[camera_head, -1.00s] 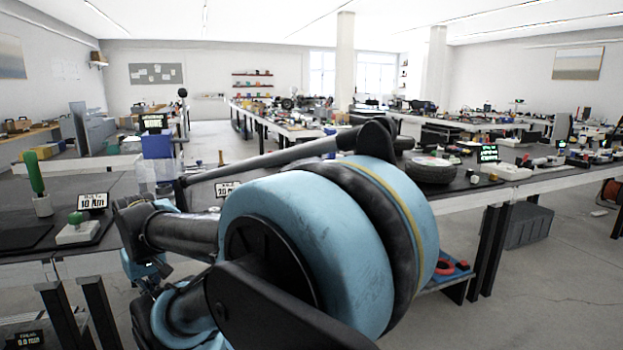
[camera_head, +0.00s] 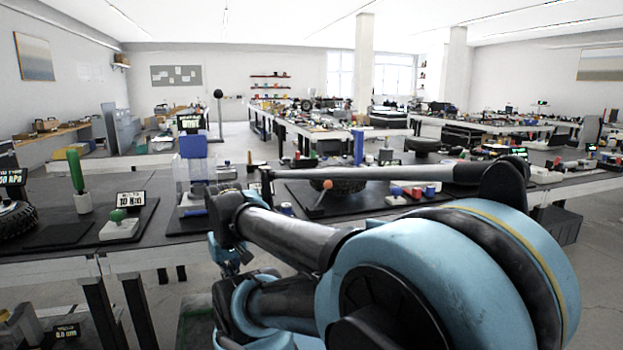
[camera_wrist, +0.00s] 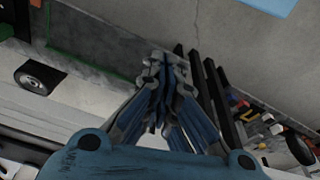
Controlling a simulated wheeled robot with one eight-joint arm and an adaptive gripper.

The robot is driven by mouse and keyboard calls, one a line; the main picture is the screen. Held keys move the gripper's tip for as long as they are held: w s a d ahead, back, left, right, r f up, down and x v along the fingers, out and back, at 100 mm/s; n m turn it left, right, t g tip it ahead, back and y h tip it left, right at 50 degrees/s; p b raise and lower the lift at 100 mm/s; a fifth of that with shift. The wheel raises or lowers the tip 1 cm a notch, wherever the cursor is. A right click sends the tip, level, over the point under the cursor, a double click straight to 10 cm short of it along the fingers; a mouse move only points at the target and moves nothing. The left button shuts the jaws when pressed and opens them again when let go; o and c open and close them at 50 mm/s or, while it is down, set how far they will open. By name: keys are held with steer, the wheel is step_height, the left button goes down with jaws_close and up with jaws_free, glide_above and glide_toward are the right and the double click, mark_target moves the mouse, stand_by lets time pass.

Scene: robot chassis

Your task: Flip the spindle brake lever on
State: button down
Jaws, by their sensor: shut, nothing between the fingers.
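My gripper (camera_wrist: 165,65) shows in the wrist view with its fingers together and nothing between them. It hangs over grey floor and dark bars, apart from any lever. In the head view a lever with an orange knob (camera_head: 328,184) stands on the dark bench top (camera_head: 300,205), in front of a tyre and just behind my arm. A tall post with a black ball (camera_head: 217,95) stands farther back, left of centre. I cannot tell for sure which is the spindle brake lever, as no label for it is readable. My forearm partly covers the bench.
A green-handled tool (camera_head: 76,172), a green button box (camera_head: 118,225) and a blue-topped stand (camera_head: 193,160) sit on the left bench. Red and blue blocks (camera_head: 408,192) sit right of the orange knob. Bench legs (camera_head: 113,310) stand below the edge.

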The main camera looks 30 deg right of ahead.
steer(key=w+d+r+m+g+h, duration=0.1)
steer(key=w+d+r+g+h, duration=0.15)
steer(key=w+d+r, duration=0.65)
steer(key=w+d+r+m+g+h, duration=0.2)
steer(key=w+d+r+h, duration=0.3)
steer(key=w+d, duration=0.7)
steer(key=w+d+r+m+g+h, duration=0.1)
steer(key=w+d+r+g+h, duration=0.2)
steer(key=w+d+r, duration=0.65)
steer(key=s+a+x, duration=0.1)
steer(key=x, duration=1.2)
steer(key=shift+s+d+f, duration=0.2)
steer(key=shift+d+f, duration=0.1)
steer(key=shift+f, duration=0.15)
